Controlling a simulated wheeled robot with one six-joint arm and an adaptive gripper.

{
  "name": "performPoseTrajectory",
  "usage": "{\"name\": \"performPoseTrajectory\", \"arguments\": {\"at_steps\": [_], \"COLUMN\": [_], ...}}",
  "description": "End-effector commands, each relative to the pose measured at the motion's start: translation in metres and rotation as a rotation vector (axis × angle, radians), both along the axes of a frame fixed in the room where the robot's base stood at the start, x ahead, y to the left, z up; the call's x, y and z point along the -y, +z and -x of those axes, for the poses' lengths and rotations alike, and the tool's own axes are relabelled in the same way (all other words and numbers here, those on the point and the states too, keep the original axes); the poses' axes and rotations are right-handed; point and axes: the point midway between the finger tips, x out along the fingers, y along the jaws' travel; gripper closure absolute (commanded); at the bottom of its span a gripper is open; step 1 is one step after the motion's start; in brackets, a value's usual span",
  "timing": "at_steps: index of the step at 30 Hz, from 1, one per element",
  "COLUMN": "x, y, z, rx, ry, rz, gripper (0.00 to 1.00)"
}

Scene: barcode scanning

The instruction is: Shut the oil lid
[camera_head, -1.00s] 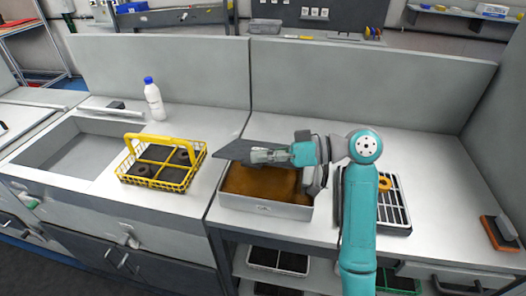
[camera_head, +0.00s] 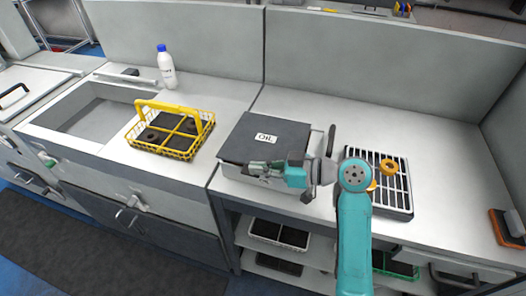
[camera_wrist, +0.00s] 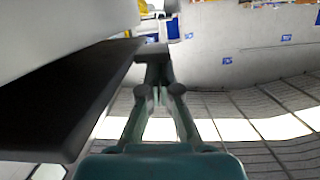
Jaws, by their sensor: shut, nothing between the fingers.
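The oil box (camera_head: 240,172) stands on the counter in the head view. Its dark lid (camera_head: 270,140), with a white label reading OIL, lies flat or nearly flat over the top and hides the oil. Whether it is fully seated I cannot tell. My gripper (camera_head: 255,165) is shut and empty at the near edge of the lid; whether it touches I cannot tell. In the wrist view my gripper (camera_wrist: 154,52) has its fingertips together beside the dark edge of the lid (camera_wrist: 60,105).
A yellow basket (camera_head: 172,135) stands to the left by the sink (camera_head: 90,120), with a white bottle (camera_head: 167,72) behind it. A slotted tray (camera_head: 400,195) with orange rings lies right of the box. The counter behind is clear.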

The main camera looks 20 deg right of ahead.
Motion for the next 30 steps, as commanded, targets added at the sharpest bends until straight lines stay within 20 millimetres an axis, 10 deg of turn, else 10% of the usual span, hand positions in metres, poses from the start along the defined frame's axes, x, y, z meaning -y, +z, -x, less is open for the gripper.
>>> {"name": "performPoseTrajectory", "arguments": {"at_steps": [30], "x": [-0.008], "y": [-0.015], "z": [-0.005], "rx": [-0.011], "ry": [0.004], "rz": [0.000], "gripper": [1.00]}}
